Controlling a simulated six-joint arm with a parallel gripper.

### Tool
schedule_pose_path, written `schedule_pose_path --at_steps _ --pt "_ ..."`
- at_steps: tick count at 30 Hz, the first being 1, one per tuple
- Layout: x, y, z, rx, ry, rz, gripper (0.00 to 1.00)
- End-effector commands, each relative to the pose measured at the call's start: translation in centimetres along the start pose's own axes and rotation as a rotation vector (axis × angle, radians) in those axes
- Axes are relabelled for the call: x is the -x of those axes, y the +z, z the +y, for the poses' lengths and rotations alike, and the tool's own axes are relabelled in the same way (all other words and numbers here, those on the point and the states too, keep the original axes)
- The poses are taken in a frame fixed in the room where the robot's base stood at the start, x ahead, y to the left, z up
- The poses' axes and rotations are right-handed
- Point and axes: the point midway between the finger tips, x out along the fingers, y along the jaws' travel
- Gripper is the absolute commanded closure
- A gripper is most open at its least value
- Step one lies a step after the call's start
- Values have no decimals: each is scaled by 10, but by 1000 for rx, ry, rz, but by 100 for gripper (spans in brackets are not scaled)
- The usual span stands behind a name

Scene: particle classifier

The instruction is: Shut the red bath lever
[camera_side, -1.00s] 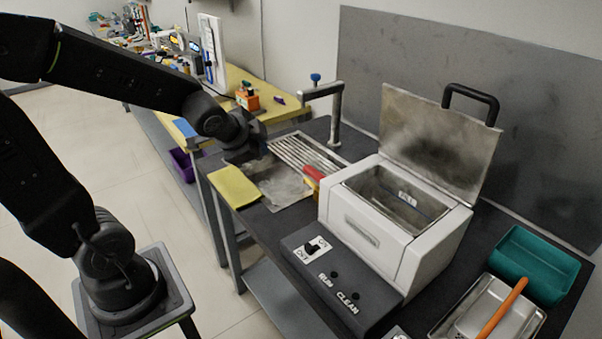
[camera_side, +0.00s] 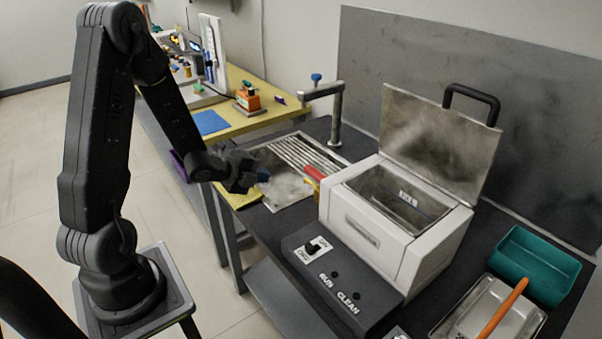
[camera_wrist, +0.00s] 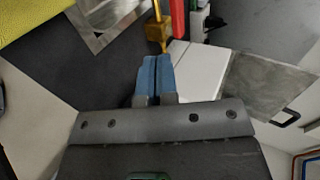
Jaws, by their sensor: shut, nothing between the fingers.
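The red lever (camera_side: 315,173) sticks out at the left side of the white bath (camera_side: 365,228), above a yellow brass-like fitting (camera_side: 311,185). In the wrist view, the red lever (camera_wrist: 178,18) runs down from the top edge, with the yellow fitting (camera_wrist: 157,33) beside it. My gripper (camera_side: 263,175) is shut and empty, left of the lever and apart from it in the side view. In the wrist view its blue fingertips (camera_wrist: 156,58) are together and point toward the yellow fitting. The lever's far end is cut off there.
The bath's metal lid (camera_side: 440,140) stands open. A metal sink with a rack (camera_side: 300,152) lies behind my gripper, with a tap (camera_side: 335,115) beyond. A yellow cloth (camera_side: 240,197) lies below my wrist. A switch panel (camera_side: 340,275) stands in front of the bath.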

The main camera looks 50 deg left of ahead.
Motion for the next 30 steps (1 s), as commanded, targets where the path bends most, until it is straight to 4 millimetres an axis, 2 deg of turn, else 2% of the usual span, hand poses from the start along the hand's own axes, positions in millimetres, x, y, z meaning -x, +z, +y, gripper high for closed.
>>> schedule_pose_path --at_steps 7,11,25,30 --pt "-2 0 0 1 1 -1 100" --pt "-13 0 0 2 3 1 100" --pt "-104 -1 1 1 3 2 100" --pt "-124 0 -14 0 1 -1 100"
